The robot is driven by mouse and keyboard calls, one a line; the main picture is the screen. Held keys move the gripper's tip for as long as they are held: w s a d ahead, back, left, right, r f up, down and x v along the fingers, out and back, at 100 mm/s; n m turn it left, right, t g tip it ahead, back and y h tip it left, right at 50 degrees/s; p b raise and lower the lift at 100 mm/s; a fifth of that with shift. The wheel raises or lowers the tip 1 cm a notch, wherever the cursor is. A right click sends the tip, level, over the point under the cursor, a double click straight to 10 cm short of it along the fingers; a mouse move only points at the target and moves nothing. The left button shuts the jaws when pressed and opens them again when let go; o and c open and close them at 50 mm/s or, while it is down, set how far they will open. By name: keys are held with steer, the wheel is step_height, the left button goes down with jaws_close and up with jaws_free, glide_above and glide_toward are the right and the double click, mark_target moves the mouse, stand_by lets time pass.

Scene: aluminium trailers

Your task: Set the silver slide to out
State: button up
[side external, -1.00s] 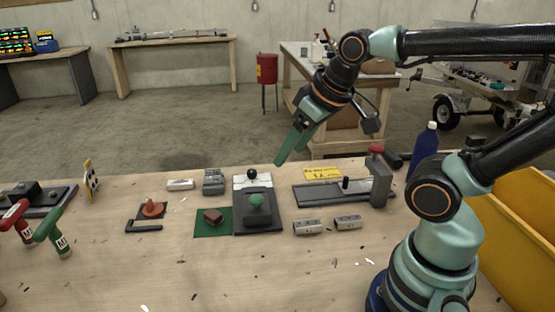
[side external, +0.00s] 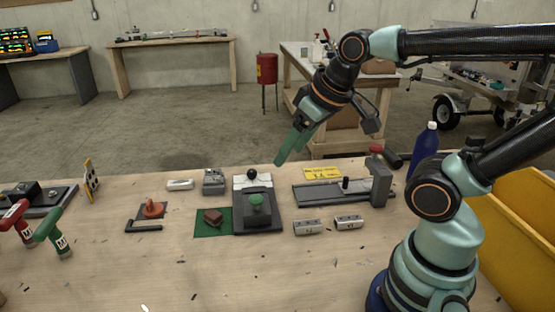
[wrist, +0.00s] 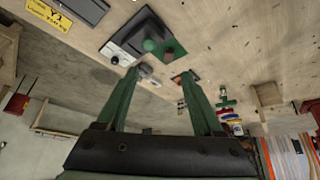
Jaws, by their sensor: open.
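A silver-white plate (side external: 241,183) with a black round knob (side external: 252,173) lies on the bench at the back of a dark unit (side external: 240,227) with a green knob (side external: 257,199). It looks like the silver slide, but I cannot read its position. In the wrist view the silver plate (wrist: 122,48) lies beyond the fingertips, toward the upper left, with its black knob (wrist: 115,60) showing. My gripper (side external: 287,158) is open and empty, above the bench's back edge and right of the plate, touching nothing. Its two green fingers (wrist: 160,71) stand apart in the wrist view.
A dark rail (side external: 315,195) with a black knob and grey post (side external: 381,186) lies right of the plate. A brown piece (side external: 213,216) on a green pad lies close left. Two grey blocks (side external: 308,227) lie in front of the rail. A blue bottle (side external: 425,150) stands right. The front bench is mostly clear.

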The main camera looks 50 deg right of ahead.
stand_by(0.3)
steer(key=shift+c, duration=1.3)
steer(key=m+g, duration=0.6)
steer(key=m, duration=0.5)
glide_above(346, 177)
step_height(346, 177, down, 10)
steer(key=f, duration=0.1)
step_height(346, 177, down, 12)
steer(key=shift+s+r, duration=0.1)
steer(key=shift+r, duration=0.1)
jaws_close()
